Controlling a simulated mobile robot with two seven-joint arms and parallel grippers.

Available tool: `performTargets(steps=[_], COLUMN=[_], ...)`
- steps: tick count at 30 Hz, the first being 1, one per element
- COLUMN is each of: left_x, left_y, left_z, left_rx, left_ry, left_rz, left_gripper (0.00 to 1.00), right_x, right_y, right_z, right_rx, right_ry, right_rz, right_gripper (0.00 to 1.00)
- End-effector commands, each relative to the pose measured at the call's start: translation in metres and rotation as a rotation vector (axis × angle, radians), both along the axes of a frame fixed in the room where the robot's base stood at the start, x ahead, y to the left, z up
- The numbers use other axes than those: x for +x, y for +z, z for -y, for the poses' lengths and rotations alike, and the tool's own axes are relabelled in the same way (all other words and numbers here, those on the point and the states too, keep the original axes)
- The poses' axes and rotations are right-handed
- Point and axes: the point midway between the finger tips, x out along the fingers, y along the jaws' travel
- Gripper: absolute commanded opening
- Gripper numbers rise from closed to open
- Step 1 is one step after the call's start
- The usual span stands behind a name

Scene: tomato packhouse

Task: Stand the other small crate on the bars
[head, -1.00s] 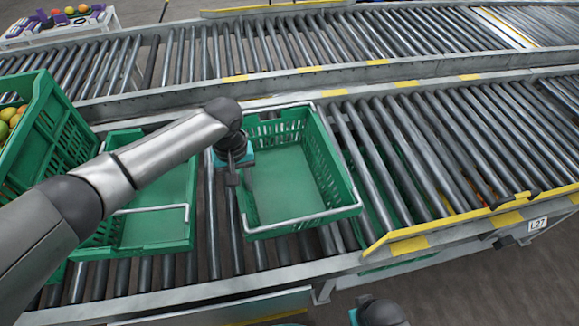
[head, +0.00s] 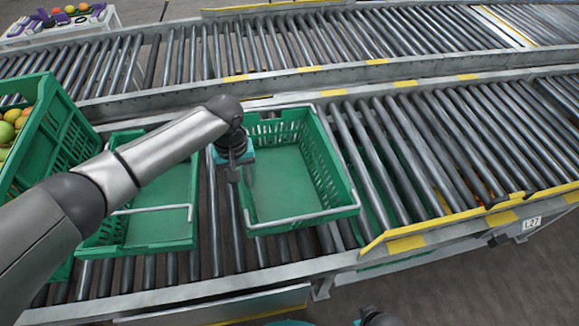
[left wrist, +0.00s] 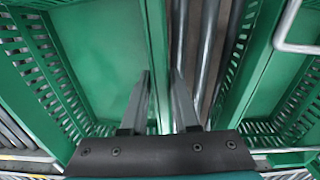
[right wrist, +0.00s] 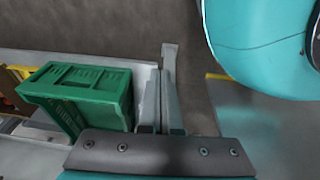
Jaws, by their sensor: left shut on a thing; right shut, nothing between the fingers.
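My left gripper (head: 233,172) is shut on the left wall of a small green crate (head: 337,197), with one finger on each side of the wall in the left wrist view (left wrist: 160,85). This crate is empty and about level, with silver bars along its front and back rims. I cannot tell whether it touches the rollers. Another empty green crate (head: 185,238) stands just left of it, with a silver bar (head: 165,209) across it; that bar also shows in the left wrist view (left wrist: 284,35). My right gripper (right wrist: 160,100) is shut and empty.
A larger green crate (head: 60,150) with tomatoes stands at the far left. Rollers (head: 440,140) to the right are clear, with a yellow-edged rail (head: 405,244) in front. Another green crate (right wrist: 90,80) shows in the right wrist view. A second roller line (head: 300,45) runs behind.

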Motion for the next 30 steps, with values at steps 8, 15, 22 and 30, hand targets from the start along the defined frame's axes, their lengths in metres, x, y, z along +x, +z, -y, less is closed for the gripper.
performTargets(steps=[8, 15, 22, 30], left_x=[0.000, 0.000, 0.000, 0.000], left_y=[0.006, 0.010, 0.014, 0.018], left_z=[0.000, 0.000, 0.000, 0.000], left_rx=[0.001, 0.001, 0.001, 0.001], left_ry=[0.001, 0.001, 0.001, 0.001], left_rz=[-0.001, 0.000, 0.000, 0.000], left_gripper=[0.00, 0.00, 0.00, 0.00], right_x=[-0.009, -0.017, -0.025, -0.035], right_y=[-0.006, -0.011, -0.015, -0.019], right_z=[0.007, 0.013, 0.020, 0.027], right_rx=[-0.007, -0.012, -0.018, -0.024], right_ry=[0.001, 0.001, 0.001, 0.001], right_rz=[-0.002, -0.002, -0.003, -0.003], right_gripper=[0.00, 0.00, 0.00, 0.00])
